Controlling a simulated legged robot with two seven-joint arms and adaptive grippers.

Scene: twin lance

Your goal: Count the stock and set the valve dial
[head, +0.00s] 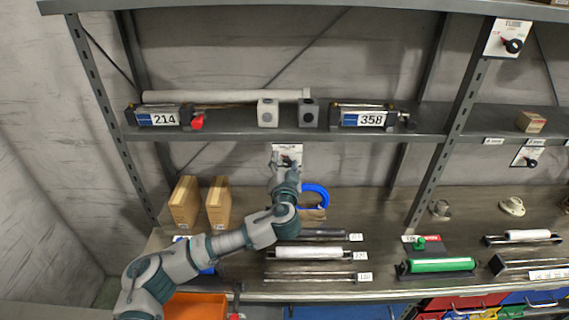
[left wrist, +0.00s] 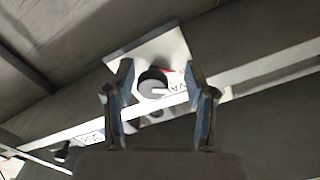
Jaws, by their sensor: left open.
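A valve dial plate (head: 287,149) hangs under the middle shelf; my left gripper (head: 285,168) is just in front of it and hides part of it. Stock on the middle shelf includes a cylinder labelled 214 (head: 165,116) and one labelled 358 (head: 362,117). My right gripper is not in view.
The bench holds several rods, a white roll (head: 308,253), a green roll (head: 440,265), two cardboard boxes (head: 184,203) and a blue clamp (head: 316,193). Other dials are at the upper right (head: 512,45) and right (head: 531,162). The shelf edge (head: 240,138) runs just above my gripper.

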